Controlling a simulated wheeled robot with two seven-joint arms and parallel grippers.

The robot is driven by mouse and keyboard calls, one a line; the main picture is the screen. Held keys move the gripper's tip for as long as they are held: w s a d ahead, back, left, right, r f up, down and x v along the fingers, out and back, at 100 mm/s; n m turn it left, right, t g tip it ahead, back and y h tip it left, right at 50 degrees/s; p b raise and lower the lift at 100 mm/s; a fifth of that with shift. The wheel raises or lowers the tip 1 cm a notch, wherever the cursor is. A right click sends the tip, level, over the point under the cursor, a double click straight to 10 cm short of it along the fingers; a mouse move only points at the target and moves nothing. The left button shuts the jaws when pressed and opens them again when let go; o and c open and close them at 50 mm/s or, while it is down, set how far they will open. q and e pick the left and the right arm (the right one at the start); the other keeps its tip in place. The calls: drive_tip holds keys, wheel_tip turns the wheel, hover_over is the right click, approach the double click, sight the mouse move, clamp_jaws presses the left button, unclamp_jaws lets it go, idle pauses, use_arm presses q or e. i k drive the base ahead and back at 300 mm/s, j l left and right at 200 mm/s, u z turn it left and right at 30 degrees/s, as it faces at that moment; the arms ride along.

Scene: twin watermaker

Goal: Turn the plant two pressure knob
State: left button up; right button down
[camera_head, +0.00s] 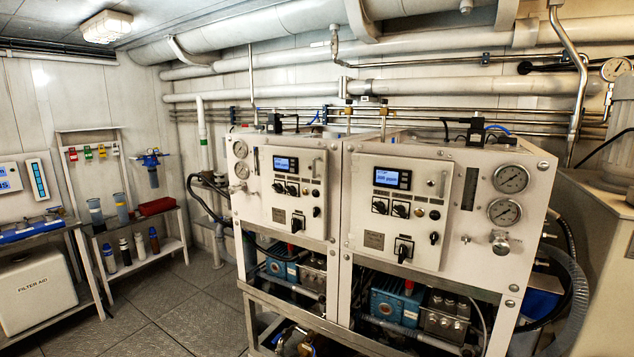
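Two white watermaker cabinets stand side by side, a left one (275,190) and a right one (345,215). I cannot read which is plant two. The right cabinet has two round pressure gauges, an upper (511,179) and a lower (504,212). A silver round knob (501,243) sits just below them, near the cabinet's right edge. The left cabinet has two gauges, an upper (240,149) and a lower (242,170), at its left edge. A small silver fitting below them is too small to make out. Neither gripper shows in this view.
The right panel has a lit display (392,178) and a black rotary switch (404,250). A grey hose (577,290) and a large pale housing (608,240) stand close right of the right cabinet. Shelves (150,212) line the left wall. The floor (185,315) at front left is clear.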

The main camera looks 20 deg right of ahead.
sight(501, 247)
drive_tip(key=z, duration=1.85)
